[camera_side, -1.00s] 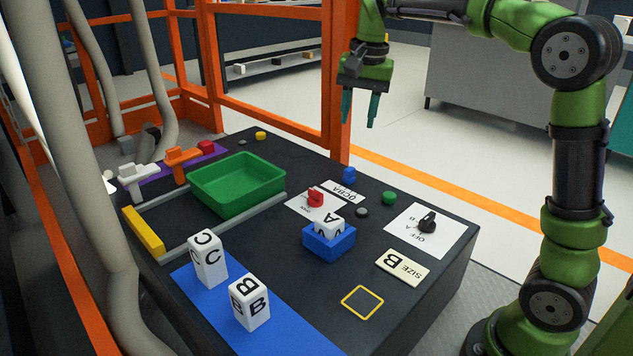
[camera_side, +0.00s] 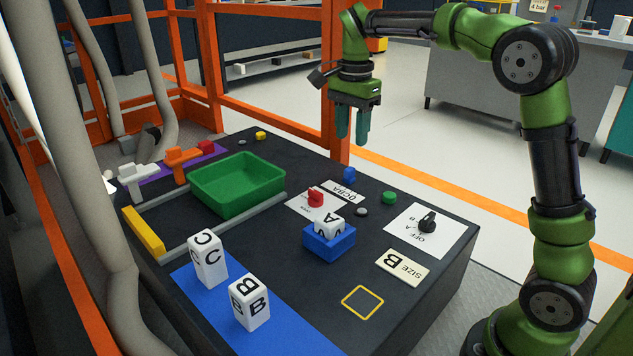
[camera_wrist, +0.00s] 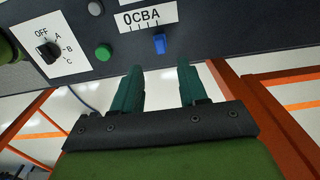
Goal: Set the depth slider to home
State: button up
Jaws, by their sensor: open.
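The depth slider looks to be the small blue knob (camera_side: 349,175) at the table's far edge, beside a white label reading "0CBA" (camera_side: 344,190). In the wrist view the blue knob (camera_wrist: 160,43) sits near the A end of the label (camera_wrist: 148,17). My gripper (camera_side: 352,140) hangs in the air above and beyond the knob, apart from it, fingers pointing down. In the wrist view the fingers of my gripper (camera_wrist: 161,70) are spread and empty, with the knob ahead between their lines.
A green button (camera_side: 389,198) and a black rotary dial (camera_side: 427,222) stand right of the slider. A red knob (camera_side: 315,199), a blue holder with a white block (camera_side: 328,243) and a green tray (camera_side: 237,184) lie to the left. An orange post (camera_side: 337,90) rises behind.

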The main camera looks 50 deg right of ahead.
aim_at(350, 168)
notch_tip(350, 168, down, 8)
dwell(0.5)
grip_shut()
